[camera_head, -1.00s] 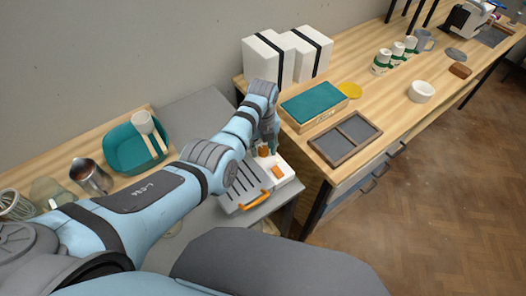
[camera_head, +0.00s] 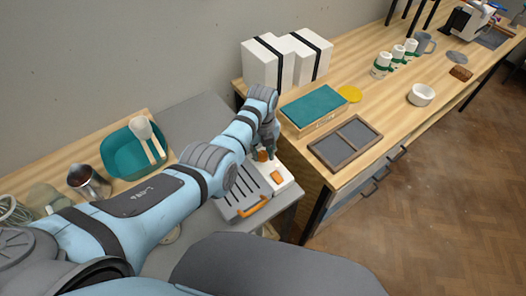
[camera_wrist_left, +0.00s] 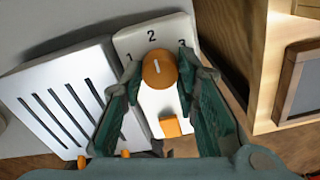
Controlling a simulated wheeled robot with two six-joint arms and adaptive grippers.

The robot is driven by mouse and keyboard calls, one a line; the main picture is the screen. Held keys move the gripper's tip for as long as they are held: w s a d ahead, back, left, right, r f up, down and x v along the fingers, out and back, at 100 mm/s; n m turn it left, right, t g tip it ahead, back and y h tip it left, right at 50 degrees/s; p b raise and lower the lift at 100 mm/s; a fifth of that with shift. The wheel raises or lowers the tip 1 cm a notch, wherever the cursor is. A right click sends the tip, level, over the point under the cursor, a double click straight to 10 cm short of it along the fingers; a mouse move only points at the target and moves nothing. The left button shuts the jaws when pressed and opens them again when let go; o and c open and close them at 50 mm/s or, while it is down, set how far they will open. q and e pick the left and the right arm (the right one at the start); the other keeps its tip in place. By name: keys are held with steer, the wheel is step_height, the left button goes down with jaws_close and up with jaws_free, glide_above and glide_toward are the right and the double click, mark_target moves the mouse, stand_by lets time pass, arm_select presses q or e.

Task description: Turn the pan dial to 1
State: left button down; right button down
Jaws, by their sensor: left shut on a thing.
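The pan dial is a round orange knob (camera_wrist_left: 159,68) with a white pointer line, on a white panel (camera_wrist_left: 126,41) marked 1, 2 and 3. The line points up, near the 2. The dial also shows in the head view (camera_head: 262,155), partly covered by my gripper. My left gripper (camera_wrist_left: 159,60) has its green fingers on both sides of the knob and is shut on it. It also shows in the head view (camera_head: 269,150). The slotted grey pan (camera_head: 244,193) with an orange handle (camera_head: 254,206) is beside the panel. My right gripper is not in view.
An orange tab (camera_wrist_left: 171,127) is on the white body below the dial. A wooden bench (camera_head: 380,96) to the right holds white boxes (camera_head: 286,58), a green-topped box (camera_head: 315,104) and a divided grey tray (camera_head: 345,143). A teal basin (camera_head: 124,166) stands at left.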

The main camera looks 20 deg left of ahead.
arm_select(q)
steer(key=shift+s+f+n, duration=0.1)
steer(key=shift+n, duration=0.2)
steer(key=shift+n+p, duration=0.5)
steer(key=shift+n, duration=0.4)
steer(key=n, duration=0.2)
steer(key=shift+n+p, duration=0.3)
steer(key=n, duration=0.3)
steer(key=shift+f+n, duration=0.1)
steer(key=shift+n, duration=0.2)
steer(key=shift+s+n+p, duration=0.1)
steer(key=shift+n+p, duration=0.2)
steer(key=shift+n, duration=1.3)
steer(key=shift+f, duration=0.1)
steer(key=c, duration=1.5)
jaws_free()
steer(key=shift+w+a, duration=0.1)
steer(key=shift+w, duration=0.1)
